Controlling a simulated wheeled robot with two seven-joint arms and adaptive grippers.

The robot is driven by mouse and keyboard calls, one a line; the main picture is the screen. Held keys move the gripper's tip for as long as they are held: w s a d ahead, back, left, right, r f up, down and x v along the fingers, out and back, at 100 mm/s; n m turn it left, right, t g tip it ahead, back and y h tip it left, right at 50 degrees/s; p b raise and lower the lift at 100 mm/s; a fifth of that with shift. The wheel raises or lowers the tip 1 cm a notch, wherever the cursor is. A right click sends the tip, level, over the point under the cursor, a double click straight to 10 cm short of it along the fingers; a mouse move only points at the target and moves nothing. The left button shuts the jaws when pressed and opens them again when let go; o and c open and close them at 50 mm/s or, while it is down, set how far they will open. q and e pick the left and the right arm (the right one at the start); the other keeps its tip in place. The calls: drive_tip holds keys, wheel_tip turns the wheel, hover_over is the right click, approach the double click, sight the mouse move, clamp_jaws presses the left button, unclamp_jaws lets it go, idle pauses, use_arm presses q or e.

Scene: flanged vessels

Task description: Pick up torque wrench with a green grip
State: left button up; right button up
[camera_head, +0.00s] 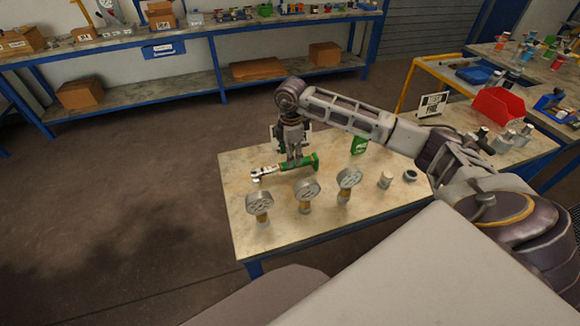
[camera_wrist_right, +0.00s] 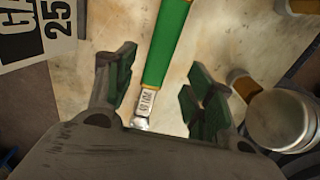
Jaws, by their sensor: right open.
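The torque wrench (camera_head: 302,166) lies on the small table, with its green grip to the right and its silver head to the left. My right gripper (camera_head: 294,161) points down right over the wrench and partly covers its middle. In the right wrist view, the jaws (camera_wrist_right: 161,78) are open, one on each side of the wrench. Its green grip (camera_wrist_right: 168,42) runs up out of the frame, and a silver section with markings shows below it. I see a gap between the wrench and each finger. My left gripper is not in view.
A white cylinder (camera_head: 386,180), a dark ring (camera_head: 410,175) and a green item (camera_head: 359,145) are to the right. A printed card (camera_wrist_right: 35,30) is near the left finger.

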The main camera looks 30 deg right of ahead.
sight(285, 170)
wheel_tip(285, 170, down, 4)
drive_tip(key=shift+w+f+p, duration=0.1)
drive_tip(key=shift+w+p, duration=0.05)
drive_tip(key=shift+p, duration=0.25)
drive_tip(key=shift+f, duration=0.2)
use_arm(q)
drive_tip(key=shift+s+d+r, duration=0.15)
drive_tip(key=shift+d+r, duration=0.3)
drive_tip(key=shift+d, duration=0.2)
use_arm(e)
drive_tip(key=shift+c, duration=0.3)
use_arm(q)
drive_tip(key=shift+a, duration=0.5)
use_arm(e)
drive_tip(key=shift+w, duration=0.1)
clamp_jaws()
drive_tip(key=shift+r, duration=0.15)
